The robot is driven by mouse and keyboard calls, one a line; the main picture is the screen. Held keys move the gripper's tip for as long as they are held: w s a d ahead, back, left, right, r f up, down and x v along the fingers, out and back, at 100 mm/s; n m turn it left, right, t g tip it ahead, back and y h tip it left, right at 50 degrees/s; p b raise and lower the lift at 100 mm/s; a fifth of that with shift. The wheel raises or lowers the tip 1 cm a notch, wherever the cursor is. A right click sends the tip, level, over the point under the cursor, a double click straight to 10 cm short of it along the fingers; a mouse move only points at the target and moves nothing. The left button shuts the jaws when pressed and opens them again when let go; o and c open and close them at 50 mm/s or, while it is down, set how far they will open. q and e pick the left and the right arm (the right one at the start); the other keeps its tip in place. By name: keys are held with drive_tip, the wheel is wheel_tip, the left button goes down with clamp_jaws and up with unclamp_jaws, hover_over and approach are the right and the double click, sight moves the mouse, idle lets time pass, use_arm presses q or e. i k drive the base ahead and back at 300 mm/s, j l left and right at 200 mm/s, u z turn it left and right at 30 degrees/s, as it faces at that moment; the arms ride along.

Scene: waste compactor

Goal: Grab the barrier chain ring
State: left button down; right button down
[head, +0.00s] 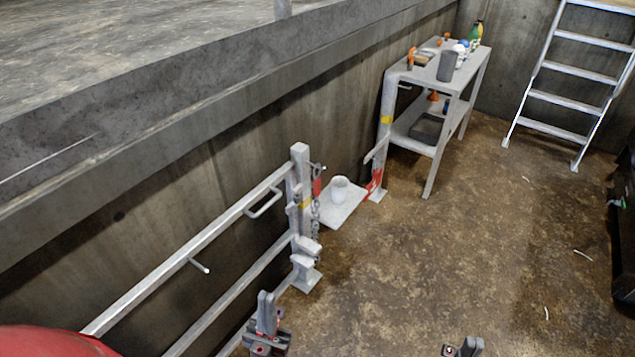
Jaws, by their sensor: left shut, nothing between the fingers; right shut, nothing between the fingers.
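A barrier chain (316,208) hangs down the right side of a grey post (300,215) at the end of a metal railing. It has a red piece near its top. The chain's ring is too small to make out clearly. My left gripper (266,298) is at the bottom centre, below and left of the post, apart from the chain. Its fingers are together and empty. My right gripper (469,345) shows only partly at the bottom edge, well right of the post. It is shut and empty.
A ladder (570,97) leans at the back. The floor right of the railing is open.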

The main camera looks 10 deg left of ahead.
sight(316, 180)
drive_tip(key=u, duration=0.55)
drive_tip(key=i+l+u, duration=0.25)
drive_tip(key=u, duration=0.2)
drive_tip(key=i+l+u, duration=0.15)
drive_tip(key=l+u, duration=0.35)
